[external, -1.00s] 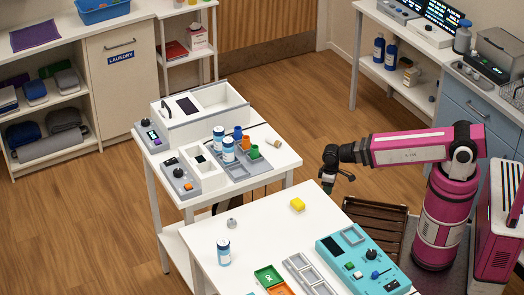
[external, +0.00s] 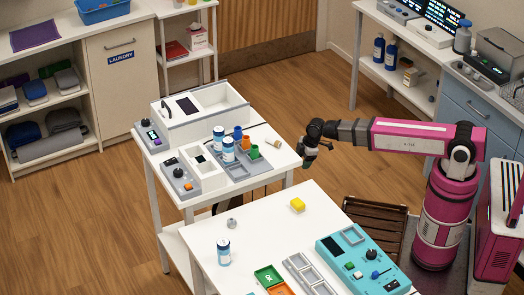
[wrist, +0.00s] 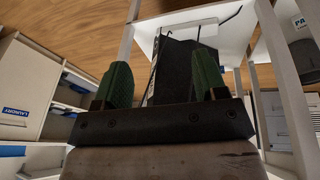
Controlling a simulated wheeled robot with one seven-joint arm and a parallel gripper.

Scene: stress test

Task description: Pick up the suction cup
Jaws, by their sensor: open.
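A small grey rounded piece (external: 232,223) sits on the white front table (external: 262,232), near its left edge. It looks like the suction cup, but it is too small to be certain. My gripper (external: 307,165) is in the air above the gap between the two tables, to the right of and above the grey piece, well apart from it. In the wrist view, the two green fingers of my gripper (wrist: 162,80) stand apart with nothing held between them. The grey piece cannot be made out in the wrist view.
A tan cylinder (external: 273,143) lies on the back table. Bare tabletop surrounds the grey piece.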

